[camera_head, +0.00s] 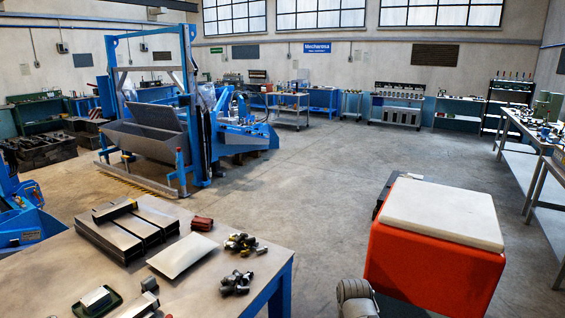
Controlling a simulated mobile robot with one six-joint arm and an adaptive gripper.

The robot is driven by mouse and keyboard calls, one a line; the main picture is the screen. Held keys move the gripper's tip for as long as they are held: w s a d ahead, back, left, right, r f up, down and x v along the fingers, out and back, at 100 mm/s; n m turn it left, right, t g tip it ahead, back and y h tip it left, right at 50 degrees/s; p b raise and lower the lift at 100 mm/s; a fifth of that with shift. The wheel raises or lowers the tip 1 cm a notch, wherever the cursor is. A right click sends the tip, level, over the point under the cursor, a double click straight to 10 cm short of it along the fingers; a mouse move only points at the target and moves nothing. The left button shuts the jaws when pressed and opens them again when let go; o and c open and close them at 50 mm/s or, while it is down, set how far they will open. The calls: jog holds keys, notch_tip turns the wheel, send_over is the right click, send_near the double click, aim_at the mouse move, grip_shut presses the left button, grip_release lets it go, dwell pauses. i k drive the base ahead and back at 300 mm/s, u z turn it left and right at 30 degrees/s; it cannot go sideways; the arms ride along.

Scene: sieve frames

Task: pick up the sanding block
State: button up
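A workbench with a grey top and blue legs (245,285) stands at the lower left. A small dark red ribbed block (202,223) lies near its back right edge. At the front left of the bench is a dark green piece with a pale block on top (96,299). I cannot tell for sure which of these is the sanding block. Both stand apart from any arm part. My gripper is not in view, so its opening and contents are hidden.
Dark metal plates with a bar on top (125,232), a pale flat sheet (182,255) and piles of small metal fittings (237,282) crowd the bench. A blue machine frame (160,110) stands behind.

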aim_at(149, 284)
jog(key=u, duration=1.4)
jog(key=k, duration=0.65)
jog(key=u, duration=0.15)
jog(key=i, duration=0.45)
jog(key=u, duration=0.35)
